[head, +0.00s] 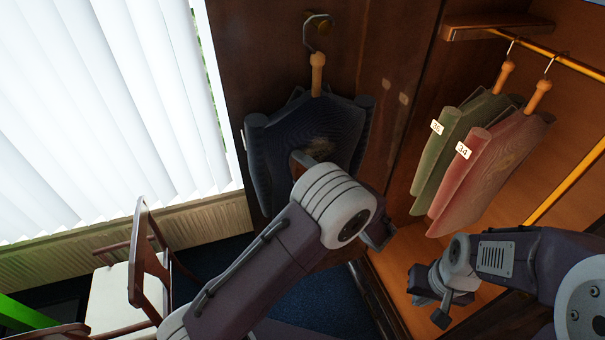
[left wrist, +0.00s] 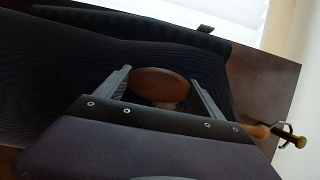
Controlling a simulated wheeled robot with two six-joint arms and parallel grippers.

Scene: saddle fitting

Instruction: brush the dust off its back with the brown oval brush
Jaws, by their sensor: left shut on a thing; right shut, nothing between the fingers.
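A dark navy garment (head: 285,135) hangs from a wooden-necked hanger (head: 317,75) on a wall hook. A pale brownish dust patch (head: 318,147) shows on its back. My left gripper (left wrist: 160,90) is shut on the brown oval brush (left wrist: 158,82), close in front of the garment. In the head view my left arm covers the lower garment and most of the brush; a brown edge (head: 299,162) shows by the patch. Whether the bristles touch the cloth I cannot tell. My right gripper (head: 440,303) is shut and empty, low at the right.
A green garment (head: 450,145) and a pink garment (head: 490,170) with number tags hang from a rail in the open wardrobe at the right. A wooden chair (head: 145,270) stands lower left, below the window blinds (head: 100,110). Blue carpet (head: 325,305) is bare between.

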